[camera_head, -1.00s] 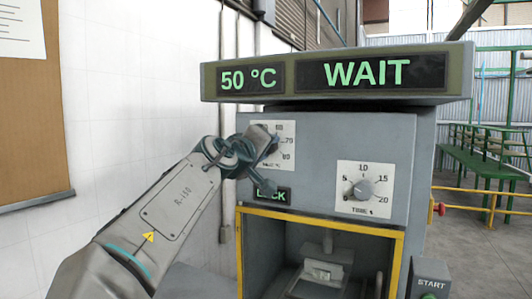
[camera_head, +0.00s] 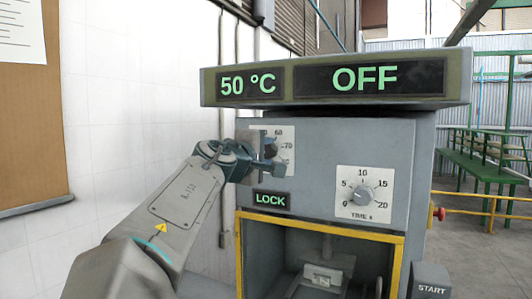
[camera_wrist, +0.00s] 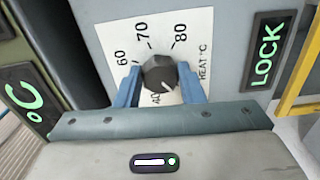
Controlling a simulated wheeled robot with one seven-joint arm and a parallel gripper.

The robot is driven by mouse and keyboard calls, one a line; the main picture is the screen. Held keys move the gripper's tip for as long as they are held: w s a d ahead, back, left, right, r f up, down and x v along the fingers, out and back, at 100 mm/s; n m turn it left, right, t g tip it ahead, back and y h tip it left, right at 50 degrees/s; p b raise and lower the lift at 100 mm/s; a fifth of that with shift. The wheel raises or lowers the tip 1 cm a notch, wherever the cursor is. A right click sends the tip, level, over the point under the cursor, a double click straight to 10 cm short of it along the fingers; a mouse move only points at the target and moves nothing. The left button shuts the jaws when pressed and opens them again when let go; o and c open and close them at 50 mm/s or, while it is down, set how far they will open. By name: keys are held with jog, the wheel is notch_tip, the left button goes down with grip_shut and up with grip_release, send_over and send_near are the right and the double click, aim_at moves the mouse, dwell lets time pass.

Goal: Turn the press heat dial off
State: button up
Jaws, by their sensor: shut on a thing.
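The heat dial (camera_wrist: 159,72) is a dark knob on a white scale plate (camera_wrist: 118,38) marked with temperatures up to 80. In the wrist view my gripper (camera_wrist: 160,82) has its blue fingers on both sides of the dial, shut on it. In the head view my gripper (camera_head: 270,160) is at the upper left of the press front and hides part of the heat plate (camera_head: 287,143). The press display reads 50 °C (camera_head: 248,83) on the left and OFF (camera_head: 365,77) on the right.
The time dial (camera_head: 362,195) is to the right of my gripper. A yellow frame (camera_head: 330,226) edges the press opening. A red button (camera_head: 438,212) and a START box (camera_head: 431,278) are at the right.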

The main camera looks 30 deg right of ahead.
dwell(0.3)
jog(key=o, duration=1)
jog(key=shift+a, duration=0.1)
jog(key=shift+s+a, duration=0.1)
jog(key=shift+a, duration=0.1)
jog(key=b+v, duration=0.2)
jog(key=v, duration=1.1)
jog(key=shift+s+b, duration=0.1)
jog(key=shift+b, duration=0.2)
